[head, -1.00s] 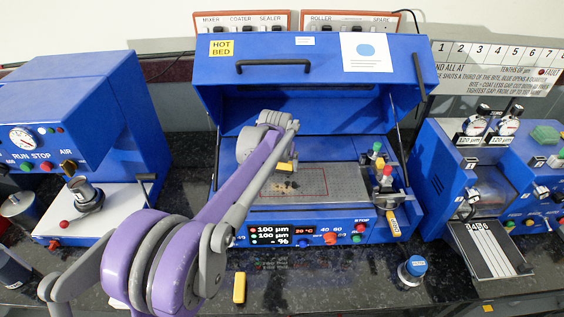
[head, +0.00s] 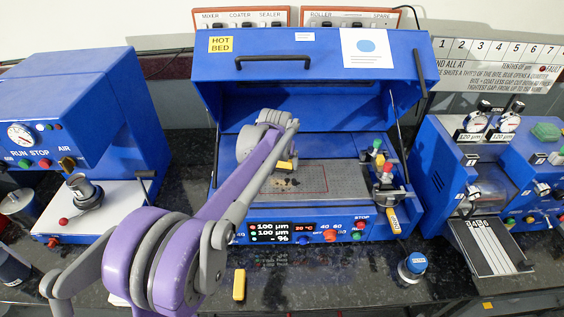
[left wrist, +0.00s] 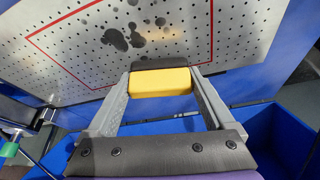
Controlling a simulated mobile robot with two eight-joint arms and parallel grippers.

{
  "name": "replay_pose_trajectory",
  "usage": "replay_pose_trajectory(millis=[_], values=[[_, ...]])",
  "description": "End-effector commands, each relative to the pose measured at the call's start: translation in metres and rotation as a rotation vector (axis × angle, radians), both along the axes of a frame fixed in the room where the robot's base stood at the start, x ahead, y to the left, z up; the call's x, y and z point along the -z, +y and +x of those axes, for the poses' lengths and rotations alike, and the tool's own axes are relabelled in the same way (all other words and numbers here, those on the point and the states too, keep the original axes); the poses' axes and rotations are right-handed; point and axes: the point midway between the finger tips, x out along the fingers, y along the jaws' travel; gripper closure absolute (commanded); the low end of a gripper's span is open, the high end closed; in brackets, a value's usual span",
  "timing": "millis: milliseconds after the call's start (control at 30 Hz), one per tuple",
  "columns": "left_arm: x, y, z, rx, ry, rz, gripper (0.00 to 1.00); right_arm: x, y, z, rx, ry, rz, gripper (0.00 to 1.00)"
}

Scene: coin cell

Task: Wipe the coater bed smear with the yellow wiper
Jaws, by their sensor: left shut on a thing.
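The yellow wiper (head: 287,165) is held between the fingers of my left gripper (left wrist: 160,85), which is shut on it. It also shows in the left wrist view (left wrist: 160,82) as a yellow block with a dark pad on its far side. The grey perforated coater bed (head: 343,177) lies inside the open blue machine. The dark smear (head: 284,183) is several blots in the left part of the red-outlined area; the smear also shows in the left wrist view (left wrist: 122,38), just beyond the wiper. I cannot tell whether the wiper touches the bed. My right gripper is out of view.
The raised blue hood (head: 310,75) stands above the bed. A bar tool with a yellow-labelled handle (head: 392,217) is at the bed's right. A second yellow block (head: 239,285) and a blue-capped jar (head: 413,266) stand on the dark bench in front.

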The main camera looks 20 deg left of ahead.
Motion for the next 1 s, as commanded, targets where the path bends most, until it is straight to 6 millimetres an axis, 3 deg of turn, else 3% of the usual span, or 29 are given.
replay_pose_trajectory(millis=[633, 1000], values=[[0.011, 0.000, -0.001, 0.000, 0.000, 0.000, 0.76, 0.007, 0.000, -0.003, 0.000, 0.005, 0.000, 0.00], [0.009, -0.013, -0.027, 0.001, 0.000, 0.000, 0.76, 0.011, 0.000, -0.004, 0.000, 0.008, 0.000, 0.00]])
